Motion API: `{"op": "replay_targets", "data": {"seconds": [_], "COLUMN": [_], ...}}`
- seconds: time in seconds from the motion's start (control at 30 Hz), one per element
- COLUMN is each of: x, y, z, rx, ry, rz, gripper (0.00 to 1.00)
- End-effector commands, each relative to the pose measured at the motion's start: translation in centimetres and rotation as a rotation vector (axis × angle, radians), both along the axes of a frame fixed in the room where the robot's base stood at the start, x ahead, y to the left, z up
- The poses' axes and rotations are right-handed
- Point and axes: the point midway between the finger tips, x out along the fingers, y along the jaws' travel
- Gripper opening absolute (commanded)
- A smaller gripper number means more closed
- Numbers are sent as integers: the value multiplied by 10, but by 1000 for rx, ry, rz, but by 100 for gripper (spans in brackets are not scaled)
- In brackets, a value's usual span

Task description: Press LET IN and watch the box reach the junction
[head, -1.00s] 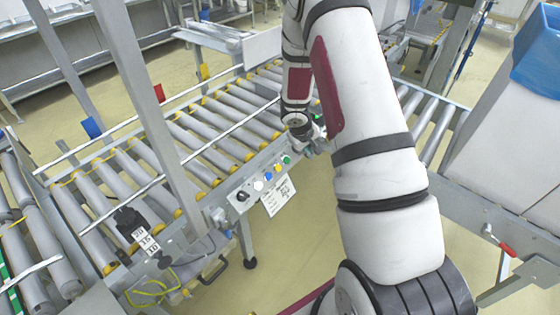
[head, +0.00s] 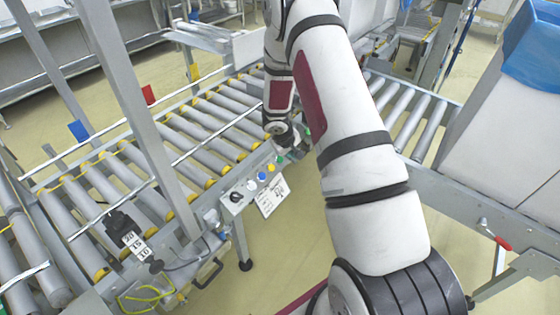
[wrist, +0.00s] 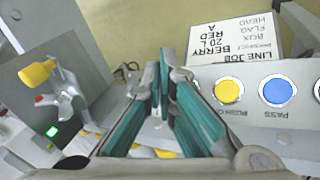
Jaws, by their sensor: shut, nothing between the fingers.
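The button panel (head: 250,190) sits on the near side of the roller conveyor, with a black knob and white, blue, yellow and green buttons in a row. The green button (head: 280,160) is at the far end, close to my gripper. In the wrist view the yellow button (wrist: 229,90) and the blue button (wrist: 276,91), marked PASS, lie right of my gripper (wrist: 163,62). Its teal fingers are shut and empty, over the panel's end. I cannot read a LET IN label. No box shows on the visible rollers (head: 125,165).
A printed job card (wrist: 233,45) hangs by the panel. A grey upright post (head: 145,110) stands left of the panel. A large white block (head: 500,140) with a blue liner (head: 540,50) stands at right. A yellow-tipped part (wrist: 38,73) sits left of my fingers.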

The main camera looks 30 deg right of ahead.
Motion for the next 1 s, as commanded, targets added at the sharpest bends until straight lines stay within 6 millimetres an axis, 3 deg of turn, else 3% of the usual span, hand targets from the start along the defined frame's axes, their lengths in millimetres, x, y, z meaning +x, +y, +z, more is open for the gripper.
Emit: {"op": "replay_targets", "data": {"seconds": [0.3,1.0], "x": [21,23], "y": [7,8], "z": [-25,-27], "rx": [0,0], "ry": [-1,0], "rz": [-1,0], "gripper": [0,0]}}
